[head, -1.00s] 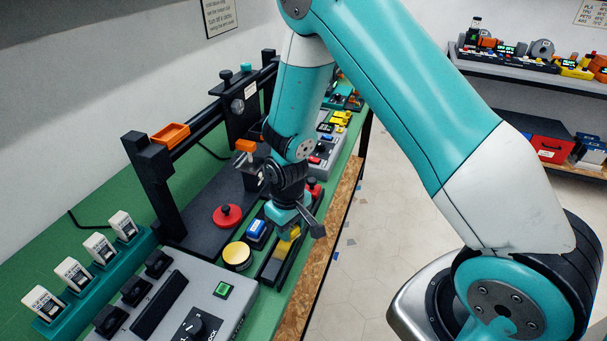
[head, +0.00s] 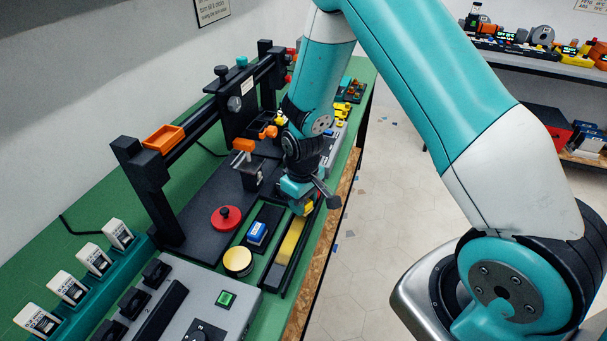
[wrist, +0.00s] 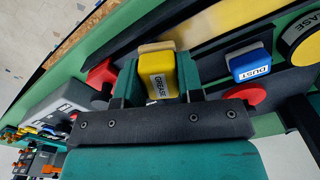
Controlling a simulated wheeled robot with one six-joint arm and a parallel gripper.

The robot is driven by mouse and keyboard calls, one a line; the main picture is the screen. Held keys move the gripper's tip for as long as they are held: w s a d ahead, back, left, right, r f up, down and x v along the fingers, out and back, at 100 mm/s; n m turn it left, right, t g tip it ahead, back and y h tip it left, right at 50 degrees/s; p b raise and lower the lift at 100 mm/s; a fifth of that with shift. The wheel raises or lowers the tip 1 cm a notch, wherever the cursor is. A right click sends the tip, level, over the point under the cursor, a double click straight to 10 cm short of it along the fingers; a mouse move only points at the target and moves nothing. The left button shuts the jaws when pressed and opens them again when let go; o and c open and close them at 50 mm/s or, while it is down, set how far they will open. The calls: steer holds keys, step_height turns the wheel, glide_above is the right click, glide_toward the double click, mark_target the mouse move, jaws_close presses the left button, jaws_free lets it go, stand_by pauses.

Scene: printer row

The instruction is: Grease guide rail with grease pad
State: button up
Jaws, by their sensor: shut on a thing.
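My gripper (head: 302,199) is shut on the yellow grease pad (wrist: 158,76), which has a pale tan edge and a GREASE label. In the wrist view the pad sits between the two teal fingers. In the head view my gripper is low over the far part of a long dark guide rail (head: 269,281) near the bench's front edge. A yellow strip (head: 290,242) runs along the rail from its near part up to the pad; it also shows in the wrist view (wrist: 212,24). Whether the pad touches the rail is hard to tell.
A blue DUST pad (head: 257,233), a round yellow-topped tin (head: 238,261) and a red knob (head: 226,218) are left of the rail. A dark gantry with an orange tray (head: 164,138) stands behind. A grey control box (head: 205,290) is nearer.

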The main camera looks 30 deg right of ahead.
step_height(320, 180, up, 2)
steer(key=shift+r+p, duration=0.1)
steer(key=shift+p, duration=0.2)
steer(key=shift+d+r, duration=0.15)
steer(key=shift+r, duration=0.1)
steer(key=shift+r+p, duration=1.9)
steer(key=shift+r, duration=0.3)
steer(key=shift+f, duration=0.15)
